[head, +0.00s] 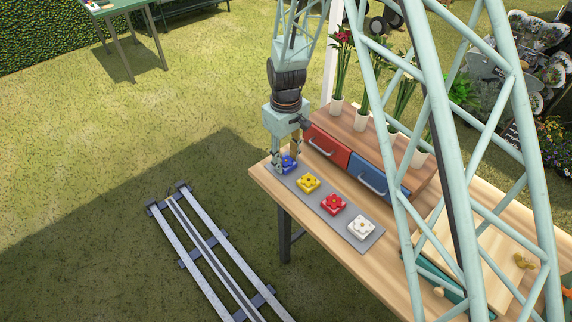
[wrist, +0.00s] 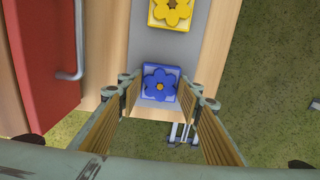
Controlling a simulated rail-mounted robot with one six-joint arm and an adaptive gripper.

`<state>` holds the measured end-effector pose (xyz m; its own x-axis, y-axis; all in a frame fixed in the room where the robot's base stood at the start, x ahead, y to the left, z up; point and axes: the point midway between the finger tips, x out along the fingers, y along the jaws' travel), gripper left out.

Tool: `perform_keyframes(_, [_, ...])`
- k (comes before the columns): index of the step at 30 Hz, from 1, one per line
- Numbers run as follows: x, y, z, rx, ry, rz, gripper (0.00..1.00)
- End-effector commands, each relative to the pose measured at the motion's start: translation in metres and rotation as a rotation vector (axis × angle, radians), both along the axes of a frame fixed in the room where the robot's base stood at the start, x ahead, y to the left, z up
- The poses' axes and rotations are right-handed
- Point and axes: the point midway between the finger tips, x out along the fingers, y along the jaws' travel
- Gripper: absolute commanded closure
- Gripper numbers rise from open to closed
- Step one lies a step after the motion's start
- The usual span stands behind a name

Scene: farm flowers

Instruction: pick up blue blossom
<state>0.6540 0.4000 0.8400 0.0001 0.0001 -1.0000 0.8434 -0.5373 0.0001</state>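The blue blossom (head: 289,163) is a blue flower on a square base at the far left end of a grey strip on the wooden table. It also shows in the wrist view (wrist: 160,84), with an orange centre. My gripper (head: 287,160) points down right at it. In the wrist view my gripper (wrist: 161,110) is open, with one ribbed finger on each side of the blossom. I cannot tell whether either finger touches it.
Yellow (head: 308,182), red (head: 333,204) and white (head: 361,228) blossoms sit along the grey strip (head: 318,202). A wooden cabinet with a red drawer (head: 327,146) and a blue drawer (head: 375,181) stands close behind, handles sticking out. White vases (head: 337,106) stand on top.

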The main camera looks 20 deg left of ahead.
Motion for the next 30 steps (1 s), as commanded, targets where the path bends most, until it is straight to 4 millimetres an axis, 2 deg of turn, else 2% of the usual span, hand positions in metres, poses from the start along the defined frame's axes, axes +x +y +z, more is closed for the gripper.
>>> perform_keyframes(14, [0.000,0.000,0.004,0.001,-0.001,0.000,0.77])
perform_keyframes(28, [0.000,0.000,0.037,0.000,-0.001,0.000,0.77])
perform_keyframes(30, [-0.006,-0.003,0.036,0.000,0.001,0.000,0.77])
